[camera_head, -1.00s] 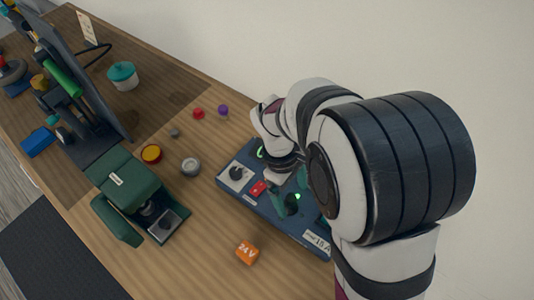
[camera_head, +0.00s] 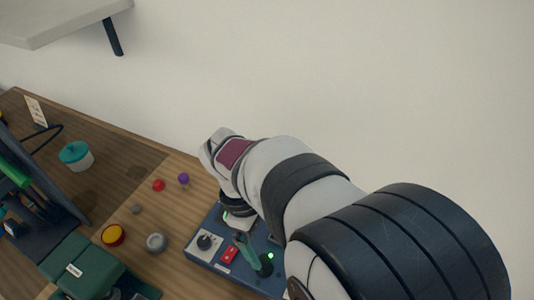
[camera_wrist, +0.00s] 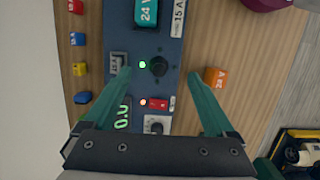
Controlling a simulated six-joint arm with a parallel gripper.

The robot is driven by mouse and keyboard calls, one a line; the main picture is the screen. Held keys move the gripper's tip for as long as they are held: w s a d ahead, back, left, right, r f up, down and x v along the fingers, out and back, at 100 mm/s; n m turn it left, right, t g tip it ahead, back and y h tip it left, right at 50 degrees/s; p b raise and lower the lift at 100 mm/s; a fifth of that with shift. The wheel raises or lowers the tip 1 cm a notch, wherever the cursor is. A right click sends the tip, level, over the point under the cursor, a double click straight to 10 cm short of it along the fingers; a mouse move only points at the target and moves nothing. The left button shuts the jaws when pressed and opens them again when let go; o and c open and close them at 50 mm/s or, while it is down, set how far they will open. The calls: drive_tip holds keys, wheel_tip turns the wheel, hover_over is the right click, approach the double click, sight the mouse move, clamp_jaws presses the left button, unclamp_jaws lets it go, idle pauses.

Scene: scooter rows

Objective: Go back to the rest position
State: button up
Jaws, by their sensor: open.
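My gripper (camera_wrist: 160,82) is open, with its two green fingers spread wide and nothing between them. It hangs over the dark blue panel box (camera_wrist: 170,45), which shows between the fingers in the wrist view. The box carries a black knob (camera_wrist: 158,66), a red switch (camera_wrist: 158,104), a green display and a lit green lamp. A teal block marked 24 V (camera_wrist: 147,12) sits on the box. In the head view my gripper (camera_head: 248,252) is partly hidden by my own arm, above the box (camera_head: 205,255).
An orange block (camera_wrist: 215,77) lies right of the box in the wrist view; several small coloured blocks lie left. In the head view a green device (camera_head: 80,265), a teal-lidded jar (camera_head: 76,156) and small buttons stand on the wooden bench (camera_head: 120,190). A shelf (camera_head: 60,20) juts out upper left.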

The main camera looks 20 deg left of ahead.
drive_tip(key=s+d+r+m+g+y, duration=0.1)
drive_tip(key=d+r+m, duration=0.2)
drive_tip(key=d+m, duration=0.35)
drive_tip(key=s+d+r+m+y, duration=0.1)
drive_tip(key=s+d+r+m, duration=0.15)
drive_tip(key=d+m, duration=0.4)
drive_tip(key=s+d+m+y, duration=0.2)
drive_tip(key=s+d+m, duration=0.5)
drive_tip(key=m, duration=0.3)
drive_tip(key=shift+f+m+t+y, duration=0.15)
drive_tip(key=shift+m+t+y, duration=0.15)
drive_tip(key=shift+t, duration=0.1)
drive_tip(key=shift+s, duration=0.1)
